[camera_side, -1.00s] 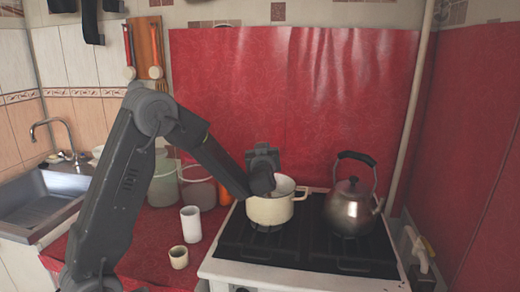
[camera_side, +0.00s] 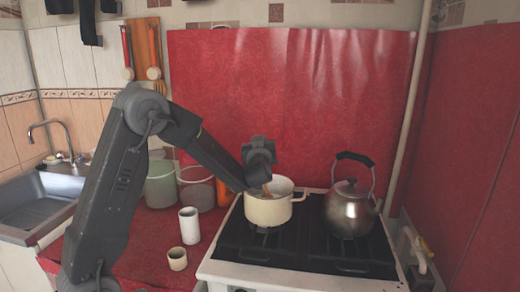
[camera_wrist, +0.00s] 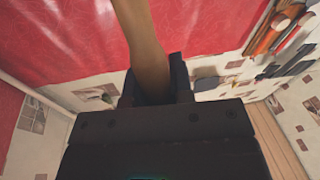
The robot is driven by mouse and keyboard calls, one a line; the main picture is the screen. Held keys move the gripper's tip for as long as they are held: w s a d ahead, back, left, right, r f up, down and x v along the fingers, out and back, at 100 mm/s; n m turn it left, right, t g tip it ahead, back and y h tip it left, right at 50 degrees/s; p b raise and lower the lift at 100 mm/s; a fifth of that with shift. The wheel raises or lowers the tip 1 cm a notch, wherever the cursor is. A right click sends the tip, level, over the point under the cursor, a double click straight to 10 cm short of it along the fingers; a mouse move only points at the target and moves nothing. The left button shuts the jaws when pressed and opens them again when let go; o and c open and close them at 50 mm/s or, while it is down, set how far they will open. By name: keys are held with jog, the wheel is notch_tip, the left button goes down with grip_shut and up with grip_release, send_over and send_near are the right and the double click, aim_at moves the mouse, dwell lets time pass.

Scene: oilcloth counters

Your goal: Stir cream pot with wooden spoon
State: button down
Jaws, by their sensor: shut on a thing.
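The cream pot (camera_side: 268,212) stands upright on the left part of the stove, its white inside partly visible. My gripper (camera_side: 262,180) is over the left part of the pot's mouth. It is shut on the wooden spoon (camera_side: 267,190), of which a short brown piece shows between the gripper and the pot's rim. In the wrist view the spoon's handle (camera_wrist: 145,45) runs up from between the dark fingers of my gripper (camera_wrist: 155,85). The spoon's lower end is hidden in the pot.
A metal kettle (camera_side: 349,212) stands on the stove (camera_side: 300,238) right of the pot. A white cup (camera_side: 189,224), a small beige cup (camera_side: 177,259) and buckets (camera_side: 196,188) stand on the red counter to the left. A red sheet (camera_side: 290,90) covers the wall behind.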

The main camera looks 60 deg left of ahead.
notch_tip(320, 180, up, 9)
jog(key=s, duration=0.2)
jog(key=shift+d+r, duration=0.15)
jog(key=shift+d, duration=0.1)
dwell(0.6)
dwell(0.7)
jog(key=shift+r, duration=2.45)
